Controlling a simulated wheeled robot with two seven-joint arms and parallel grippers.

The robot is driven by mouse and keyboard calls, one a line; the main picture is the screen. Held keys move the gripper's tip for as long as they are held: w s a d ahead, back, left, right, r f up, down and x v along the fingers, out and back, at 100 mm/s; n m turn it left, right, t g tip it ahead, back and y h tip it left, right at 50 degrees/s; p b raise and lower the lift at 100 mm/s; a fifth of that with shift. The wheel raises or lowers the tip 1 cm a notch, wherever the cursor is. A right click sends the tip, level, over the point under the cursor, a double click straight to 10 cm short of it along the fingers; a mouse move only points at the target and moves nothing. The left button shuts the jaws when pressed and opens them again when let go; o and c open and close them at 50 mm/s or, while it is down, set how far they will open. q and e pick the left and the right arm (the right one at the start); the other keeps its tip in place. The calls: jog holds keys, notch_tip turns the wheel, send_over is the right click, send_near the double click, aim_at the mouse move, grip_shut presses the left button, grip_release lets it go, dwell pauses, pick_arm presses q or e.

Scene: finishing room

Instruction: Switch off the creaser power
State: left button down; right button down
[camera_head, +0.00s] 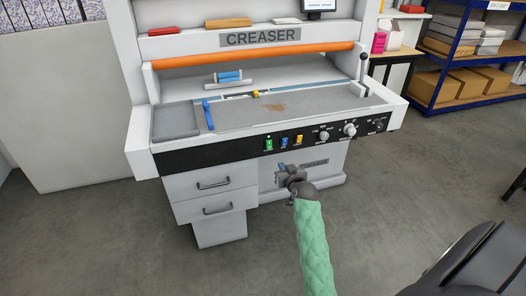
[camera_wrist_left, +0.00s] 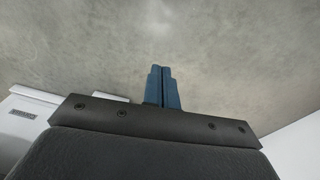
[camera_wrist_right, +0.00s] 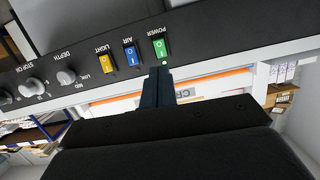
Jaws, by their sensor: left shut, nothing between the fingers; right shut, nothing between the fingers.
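The creaser (camera_head: 260,38) is a large white machine with a black control strip (camera_head: 210,155) along its front. The green POWER switch (camera_head: 269,144) is leftmost of three rockers there; it also shows in the right wrist view (camera_wrist_right: 158,47), with a lit green lamp (camera_wrist_right: 164,63) beside it. My right gripper (camera_head: 282,167) is shut and empty, just below the strip in the head view. In the right wrist view its tips (camera_wrist_right: 162,72) point towards the POWER switch; I cannot tell whether they touch the panel. My left gripper (camera_wrist_left: 164,70) is shut and empty over grey floor.
The blue AIR switch (camera_head: 284,142) and amber LIGHT switch (camera_head: 299,140) sit close beside POWER. Knobs (camera_head: 349,130) lie further right. Drawers with handles (camera_head: 212,184) are below left. A blue shelf rack (camera_head: 450,60) stands at the back right. Floor in front is open.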

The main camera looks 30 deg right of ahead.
aim_at(270, 148)
jog(key=shift+d+r, duration=0.15)
jog(key=shift+r, duration=0.1)
